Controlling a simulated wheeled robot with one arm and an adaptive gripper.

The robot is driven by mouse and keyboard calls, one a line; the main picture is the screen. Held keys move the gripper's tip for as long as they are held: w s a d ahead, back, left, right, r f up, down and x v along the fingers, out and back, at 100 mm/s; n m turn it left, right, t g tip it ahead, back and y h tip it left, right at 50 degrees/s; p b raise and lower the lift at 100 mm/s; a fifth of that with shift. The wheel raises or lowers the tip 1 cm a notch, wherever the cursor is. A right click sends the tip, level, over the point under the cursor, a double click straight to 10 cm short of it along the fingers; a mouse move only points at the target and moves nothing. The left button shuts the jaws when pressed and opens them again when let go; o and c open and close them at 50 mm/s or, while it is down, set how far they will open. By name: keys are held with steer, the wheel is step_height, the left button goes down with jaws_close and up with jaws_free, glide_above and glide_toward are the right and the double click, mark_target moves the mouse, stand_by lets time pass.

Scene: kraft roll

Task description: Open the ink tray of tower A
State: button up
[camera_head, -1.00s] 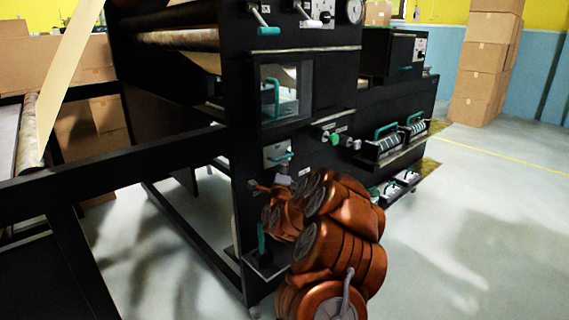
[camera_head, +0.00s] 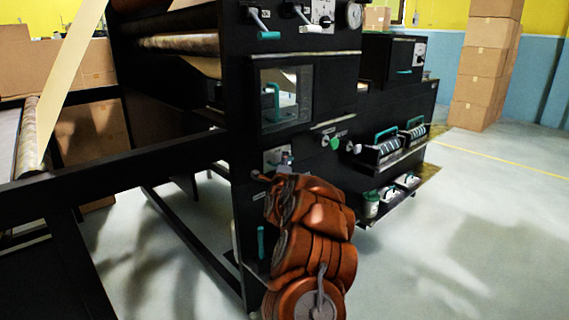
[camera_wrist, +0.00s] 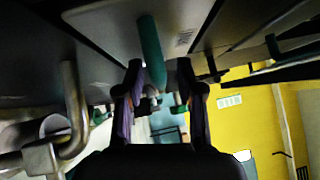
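Tower A appears to be the black machine tower (camera_head: 236,100) in the middle of the head view; its labels are too small to read. A small pale panel (camera_head: 272,158) low on its front is partly covered by my gripper (camera_head: 284,165). I cannot tell for certain that this is the ink tray. In the wrist view a teal handle (camera_wrist: 151,48) on a pale panel (camera_wrist: 105,28) runs between the two fingers of my gripper (camera_wrist: 159,68). The fingers are apart, with a visible gap on each side of the handle. The panel looks shut.
A windowed compartment (camera_head: 286,95) is above the pale panel. A green knob (camera_head: 335,142) sits to the right. A black frame beam (camera_head: 110,165) crosses at left. The floor at right is clear.

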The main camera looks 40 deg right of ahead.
steer(key=shift+c, duration=0.2)
jaws_close()
stand_by(0.6)
